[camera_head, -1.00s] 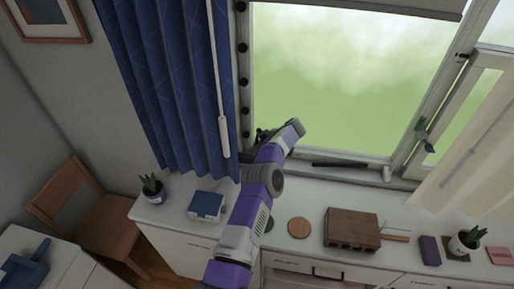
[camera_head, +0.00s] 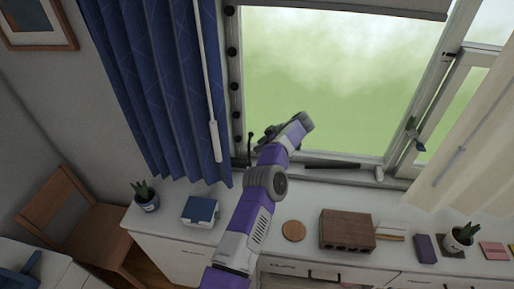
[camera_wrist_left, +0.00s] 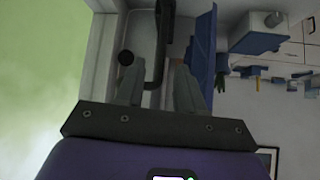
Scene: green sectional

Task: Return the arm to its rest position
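My left arm, purple and grey, rises from the bottom of the head view to the window. Its gripper (camera_head: 262,137) is small and dark there, in front of the lower left part of the window frame, and its fingers are hard to make out. In the left wrist view the two grey fingers (camera_wrist_left: 158,82) stand apart with a gap between them. A dark bent bar (camera_wrist_left: 160,45) shows beyond the gap; I cannot tell whether it touches a finger. Nothing is clearly held. My right gripper is not in view.
The blue curtain (camera_head: 160,90) hangs just left of the gripper. On the white counter below stand a potted plant (camera_head: 146,200), a blue-and-white box (camera_head: 200,211), a round coaster (camera_head: 294,231) and a brown wooden box (camera_head: 346,229). A wooden chair (camera_head: 95,230) stands at the left.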

